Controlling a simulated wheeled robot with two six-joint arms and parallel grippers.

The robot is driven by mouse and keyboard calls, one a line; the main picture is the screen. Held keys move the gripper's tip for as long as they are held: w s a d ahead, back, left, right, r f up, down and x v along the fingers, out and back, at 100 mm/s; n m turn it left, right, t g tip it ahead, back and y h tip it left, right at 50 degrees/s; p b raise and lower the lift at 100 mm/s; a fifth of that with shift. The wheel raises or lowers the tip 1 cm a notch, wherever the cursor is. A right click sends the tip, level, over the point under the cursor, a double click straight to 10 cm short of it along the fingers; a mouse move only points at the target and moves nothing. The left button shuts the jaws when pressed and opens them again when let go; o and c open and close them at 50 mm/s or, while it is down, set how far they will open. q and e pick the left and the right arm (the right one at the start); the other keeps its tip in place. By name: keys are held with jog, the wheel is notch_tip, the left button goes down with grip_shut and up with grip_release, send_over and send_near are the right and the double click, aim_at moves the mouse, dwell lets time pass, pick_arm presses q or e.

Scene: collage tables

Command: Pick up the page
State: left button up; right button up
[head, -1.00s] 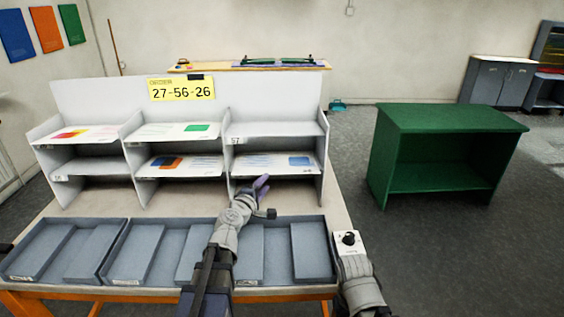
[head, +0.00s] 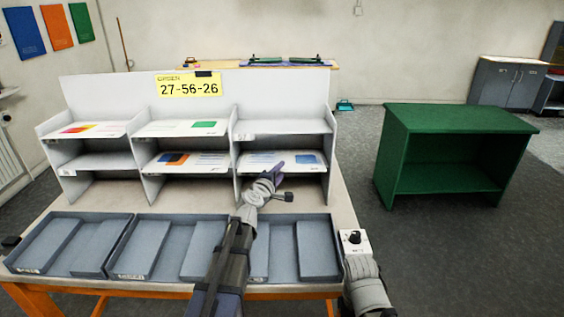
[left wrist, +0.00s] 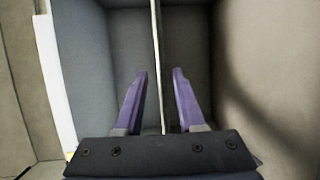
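Several pages lie on the white shelf unit (head: 85,90). The top left page (head: 87,128) has pink and yellow, and the top middle page (head: 204,125) has a green patch. The lower middle page (head: 200,160) has blue and orange patches. The lower right page (head: 262,158) has a blue patch. My left gripper (head: 277,168) is at that page's front edge. In the left wrist view its purple fingers (left wrist: 161,95) are open, with a thin pale edge between them, apart from both. I cannot tell whether it is page or shelf.
Grey trays (head: 128,222) line the table front below the shelves. A yellow card (head: 188,86) reads 27-56-26. A white box with a black knob (head: 353,247) is at the right table corner. A green stand (head: 455,118) is on the floor to the right.

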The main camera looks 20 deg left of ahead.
pick_arm(q)
grip_shut()
dwell(0.6)
